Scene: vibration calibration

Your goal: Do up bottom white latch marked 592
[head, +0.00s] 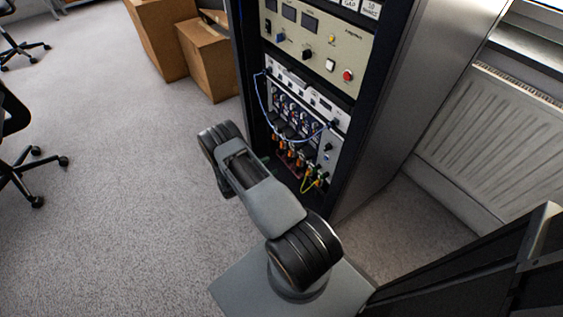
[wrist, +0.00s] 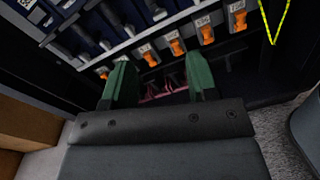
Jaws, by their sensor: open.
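My gripper (wrist: 160,75) is open, its two green fingers apart with nothing between them. It points at the lower part of the rack, just below a row of orange latches (wrist: 177,46) with small white labels. Above that row are dark levers, some with white ends (wrist: 158,13); I cannot tell which is the white latch marked 592, as the label numbers are too small to read. My gripper is mostly hidden behind my arm there.
A yellow cable (head: 307,184) hangs at the panel's lower right, and a blue cable (head: 262,100) loops across it. Pink parts (wrist: 165,92) lie below the orange row. Cardboard boxes (head: 208,58) stand left of the rack, a radiator (head: 500,125) right.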

